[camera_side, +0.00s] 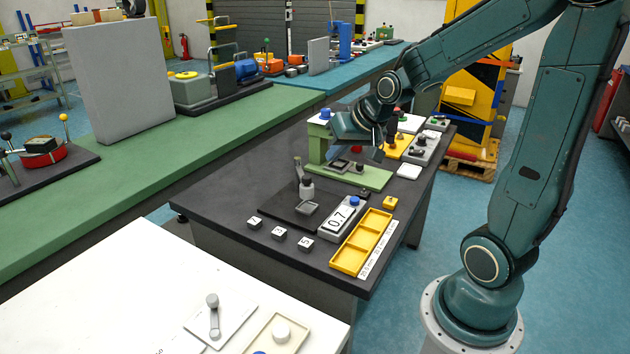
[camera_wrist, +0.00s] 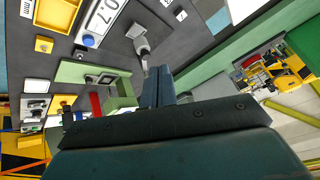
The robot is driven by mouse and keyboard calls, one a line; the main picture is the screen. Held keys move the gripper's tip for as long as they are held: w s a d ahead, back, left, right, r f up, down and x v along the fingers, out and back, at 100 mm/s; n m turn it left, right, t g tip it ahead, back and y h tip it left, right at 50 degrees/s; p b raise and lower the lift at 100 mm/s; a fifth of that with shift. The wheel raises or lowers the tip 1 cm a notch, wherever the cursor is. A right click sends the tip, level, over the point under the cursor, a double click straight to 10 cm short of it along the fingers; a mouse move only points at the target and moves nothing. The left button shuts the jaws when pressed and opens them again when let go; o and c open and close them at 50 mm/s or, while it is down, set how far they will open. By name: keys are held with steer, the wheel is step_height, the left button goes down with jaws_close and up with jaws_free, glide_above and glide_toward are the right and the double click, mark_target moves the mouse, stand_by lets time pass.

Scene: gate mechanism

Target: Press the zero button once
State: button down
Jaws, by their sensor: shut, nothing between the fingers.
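A grey display unit reading 0.7 (camera_side: 338,220) stands on the dark table, with a round blue button (camera_side: 354,200) at its far end. I take this blue button for the zero button, though I cannot read a label on it. In the wrist view, the display (camera_wrist: 103,14) and its blue button (camera_wrist: 89,41) show at the upper left. My gripper (camera_side: 378,153) is shut and empty, above the green fixture and farther back than the display. Its dark fingers (camera_wrist: 159,84) show in the wrist view, well apart from the button.
A green fixture (camera_side: 374,178) with a blue-topped post stands behind the display. A grey lever device (camera_side: 306,188) stands at the display's left. A yellow compartment tray (camera_side: 347,258) lies at its right. Several small numbered blocks (camera_side: 279,233) sit near the front edge.

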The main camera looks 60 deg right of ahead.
steer(key=w+d+f+m, duration=0.25)
steer(key=d+f, duration=0.25)
steer(key=d, duration=0.3)
steer(key=m+t+h, duration=0.1)
steer(key=m+h, duration=0.1)
steer(key=m, duration=0.3)
glide_above(357, 201)
steer(key=shift+n, duration=0.25)
step_height(357, 201, down, 6)
steer(key=shift+r, duration=0.2)
steer(key=shift+f, duration=0.1)
steer(key=shift+f, duration=4.3)
steer(key=shift+f, duration=0.15)
steer(key=shift+f, duration=0.25)
